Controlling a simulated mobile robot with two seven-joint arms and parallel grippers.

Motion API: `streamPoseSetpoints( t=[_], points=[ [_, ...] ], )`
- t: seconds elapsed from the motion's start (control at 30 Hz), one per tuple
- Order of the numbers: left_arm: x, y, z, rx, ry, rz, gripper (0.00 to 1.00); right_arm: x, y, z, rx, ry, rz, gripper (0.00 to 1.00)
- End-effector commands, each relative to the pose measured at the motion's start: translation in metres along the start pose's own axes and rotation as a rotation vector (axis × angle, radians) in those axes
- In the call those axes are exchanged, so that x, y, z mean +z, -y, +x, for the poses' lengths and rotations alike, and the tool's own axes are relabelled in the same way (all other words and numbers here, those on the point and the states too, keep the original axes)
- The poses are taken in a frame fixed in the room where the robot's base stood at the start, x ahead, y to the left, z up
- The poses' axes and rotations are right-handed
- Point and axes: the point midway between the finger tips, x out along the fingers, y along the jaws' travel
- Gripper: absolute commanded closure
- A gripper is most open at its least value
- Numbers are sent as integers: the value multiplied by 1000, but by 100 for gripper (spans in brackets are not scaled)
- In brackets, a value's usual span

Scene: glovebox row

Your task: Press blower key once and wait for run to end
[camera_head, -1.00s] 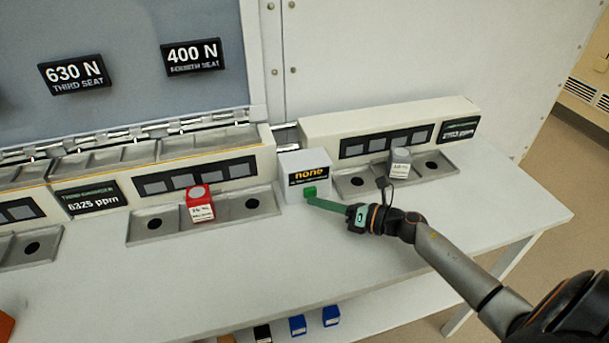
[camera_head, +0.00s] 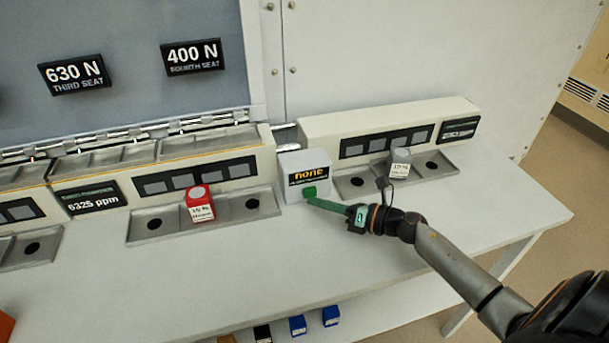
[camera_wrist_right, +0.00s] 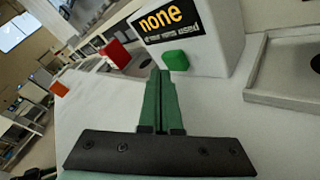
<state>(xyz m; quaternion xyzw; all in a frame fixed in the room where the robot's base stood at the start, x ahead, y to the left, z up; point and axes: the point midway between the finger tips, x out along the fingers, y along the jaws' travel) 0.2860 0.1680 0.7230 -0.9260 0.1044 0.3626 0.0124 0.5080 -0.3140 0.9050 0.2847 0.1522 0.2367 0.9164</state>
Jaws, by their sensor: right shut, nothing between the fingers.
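The blower box (camera_head: 306,163) is a white box on the bench with a black display reading "none" in yellow. A green key (camera_head: 309,191) sits low on its front face. My right gripper (camera_head: 312,203) has green fingers, shut and empty, with the tips just in front of the key. In the right wrist view the fingers (camera_wrist_right: 159,85) point at the green key (camera_wrist_right: 176,60), and the tips look close to its lower left; I cannot tell if they touch. My left gripper is out of view.
A red-topped block (camera_head: 200,205) sits in a metal tray (camera_head: 153,224) left of the box. A grey block (camera_head: 400,163) sits in another tray (camera_head: 435,167) to the right. The bench front (camera_head: 240,270) is clear. Blue blocks (camera_head: 331,316) lie on a shelf below.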

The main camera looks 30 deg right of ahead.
Motion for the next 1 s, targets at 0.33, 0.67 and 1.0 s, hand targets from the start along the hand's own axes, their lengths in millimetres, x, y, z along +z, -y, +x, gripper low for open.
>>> streamPoseSetpoints(
  t=[0.33,0.67,1.0],
  points=[
    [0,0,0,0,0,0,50,0,0,0,0,0,0,100],
    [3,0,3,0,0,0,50,2,3,4,1,0,-2,100],
    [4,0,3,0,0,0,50,5,5,6,0,0,-1,100]
  ],
)
